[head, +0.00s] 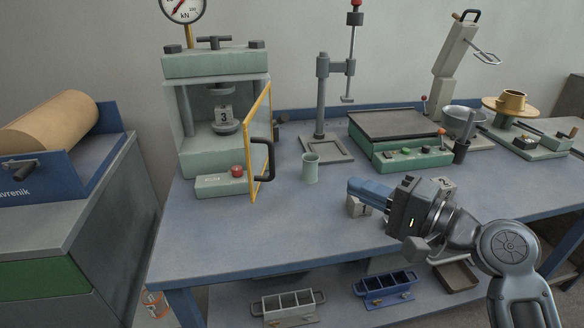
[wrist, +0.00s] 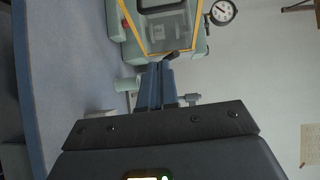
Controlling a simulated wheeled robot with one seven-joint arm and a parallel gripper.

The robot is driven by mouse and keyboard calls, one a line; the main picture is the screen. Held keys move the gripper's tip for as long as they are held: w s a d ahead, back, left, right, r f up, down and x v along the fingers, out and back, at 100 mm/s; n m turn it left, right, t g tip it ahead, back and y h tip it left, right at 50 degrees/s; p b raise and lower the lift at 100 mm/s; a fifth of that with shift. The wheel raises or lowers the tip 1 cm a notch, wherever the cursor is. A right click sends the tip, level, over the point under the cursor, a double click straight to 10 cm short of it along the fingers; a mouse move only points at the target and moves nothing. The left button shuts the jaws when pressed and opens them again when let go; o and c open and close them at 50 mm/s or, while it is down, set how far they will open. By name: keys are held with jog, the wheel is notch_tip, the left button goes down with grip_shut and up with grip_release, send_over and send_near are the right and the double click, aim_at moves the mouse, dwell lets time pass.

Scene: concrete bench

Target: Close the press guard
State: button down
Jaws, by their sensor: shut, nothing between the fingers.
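The press (head: 215,65) stands at the back left of the bench, with a dial gauge on top and a block marked 3 between its plates. Its guard (head: 257,112), a clear panel in a yellow frame, stands open, swung out from the right side of the press. A black handle (head: 262,158) is on the guard's outer face. My gripper (head: 352,187) is shut and empty above the bench, right of the handle and apart from it. In the wrist view, the guard (wrist: 172,32) lies beyond my blue fingertips (wrist: 154,66); the handle there is partly hidden.
A pale green cup (head: 310,168) stands between the guard and my gripper. A grey block (head: 357,207) sits below my fingers. A stand (head: 322,100) and green scale (head: 405,150) are behind. The front left bench is clear.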

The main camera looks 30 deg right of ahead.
jog(key=s+a+p+x, duration=0.1)
jog(key=a+x, duration=0.1)
jog(key=x, duration=1.1)
jog(key=shift+a+r+p, duration=0.35)
jog(key=shift+a+r, duration=0.1)
jog(key=shift+a, duration=0.1)
